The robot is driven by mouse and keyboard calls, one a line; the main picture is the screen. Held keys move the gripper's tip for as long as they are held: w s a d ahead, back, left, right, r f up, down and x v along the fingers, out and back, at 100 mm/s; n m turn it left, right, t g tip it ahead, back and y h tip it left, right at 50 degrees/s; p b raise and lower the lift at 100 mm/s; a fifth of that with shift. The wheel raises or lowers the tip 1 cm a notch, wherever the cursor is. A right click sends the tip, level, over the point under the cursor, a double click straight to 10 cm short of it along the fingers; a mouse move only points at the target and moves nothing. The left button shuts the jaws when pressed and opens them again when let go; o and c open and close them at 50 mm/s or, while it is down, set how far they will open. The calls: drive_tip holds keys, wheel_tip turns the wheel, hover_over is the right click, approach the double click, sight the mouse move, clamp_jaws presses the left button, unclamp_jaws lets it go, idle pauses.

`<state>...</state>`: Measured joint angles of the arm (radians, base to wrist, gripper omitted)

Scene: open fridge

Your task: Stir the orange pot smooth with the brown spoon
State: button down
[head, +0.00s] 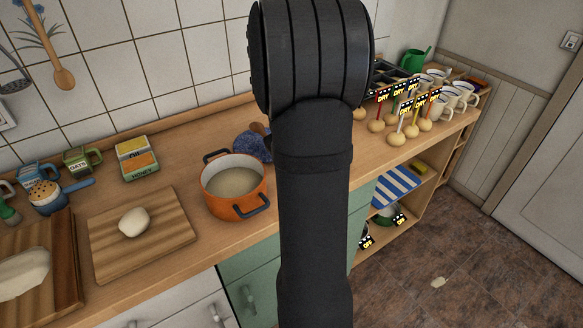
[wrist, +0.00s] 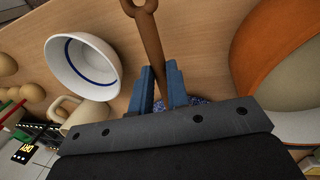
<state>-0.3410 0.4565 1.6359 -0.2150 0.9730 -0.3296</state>
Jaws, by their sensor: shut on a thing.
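The orange pot (head: 236,203) stands on the counter left of my arm, with dark blue handles and a pale cream filling; its side fills the right of the wrist view (wrist: 262,42). The brown spoon (wrist: 151,42) runs between the blue fingers of my gripper (wrist: 160,68), which is shut on it. A holed brown end points up to the top edge; the other end is hidden by the gripper. In the head view my arm hides the gripper. A small brown piece (head: 258,129), perhaps the spoon, shows above a blue speckled thing (head: 252,147) behind the pot.
A white bowl (wrist: 108,62) with a blue inner line stands left of the gripper. A wooden board with dough (head: 134,222) lies left of the pot. Several labelled round items (head: 397,139) and cups crowd the right.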

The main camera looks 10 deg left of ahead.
drive_tip(key=shift+f, duration=1.95)
drive_tip(key=c, duration=1.4)
unclamp_jaws()
drive_tip(key=r, duration=0.5)
drive_tip(key=s+a+r, duration=0.1)
drive_tip(key=r, duration=0.5)
drive_tip(key=s+a+r, duration=0.1)
drive_tip(key=r, duration=0.5)
drive_tip(key=shift+s+r, duration=0.15)
drive_tip(key=f, duration=0.5)
drive_tip(key=w+d+f, duration=0.1)
drive_tip(key=f, duration=0.5)
drive_tip(key=w+d+f, duration=0.1)
drive_tip(key=f, duration=0.5)
drive_tip(key=shift+w+f, duration=0.15)
